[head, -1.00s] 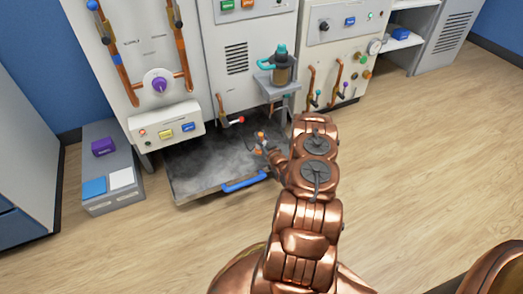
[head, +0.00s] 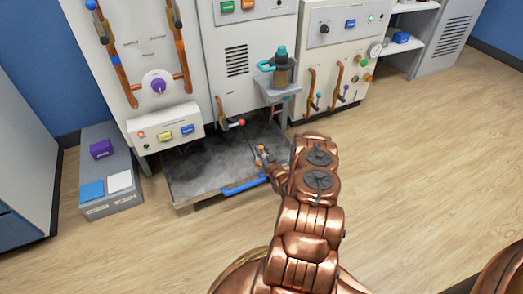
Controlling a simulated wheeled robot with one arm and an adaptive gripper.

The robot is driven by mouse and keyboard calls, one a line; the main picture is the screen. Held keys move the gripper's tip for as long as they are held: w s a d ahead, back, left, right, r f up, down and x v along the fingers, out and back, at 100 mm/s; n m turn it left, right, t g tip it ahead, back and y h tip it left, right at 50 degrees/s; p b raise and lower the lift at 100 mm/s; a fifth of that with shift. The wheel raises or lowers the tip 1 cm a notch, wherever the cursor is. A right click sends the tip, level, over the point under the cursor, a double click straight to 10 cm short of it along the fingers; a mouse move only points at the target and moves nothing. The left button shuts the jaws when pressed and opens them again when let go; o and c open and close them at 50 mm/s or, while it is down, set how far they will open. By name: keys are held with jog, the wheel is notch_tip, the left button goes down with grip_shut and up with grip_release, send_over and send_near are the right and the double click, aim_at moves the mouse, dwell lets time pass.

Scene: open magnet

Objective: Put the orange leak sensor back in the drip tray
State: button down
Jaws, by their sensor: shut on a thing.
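The drip tray (head: 205,176) is a wide, shallow dark grey tray at the foot of the middle machine. It sticks out at the front and has a blue handle (head: 245,187) on its front edge. My gripper (head: 262,154) is over the tray's right part, near the handle. It is shut on a small orange thing, which looks like the leak sensor (head: 261,148). The sensor is tiny here and partly hidden by the fingers. I cannot tell whether it touches the tray floor.
A red-tipped valve lever (head: 239,123) hangs above the tray. A bracket with a dark bottle (head: 283,72) juts out at the upper right. A grey box (head: 112,185) stands left of the tray. The wooden floor (head: 430,165) to the right is clear.

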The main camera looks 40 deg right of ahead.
jog(key=c, duration=1)
grip_release()
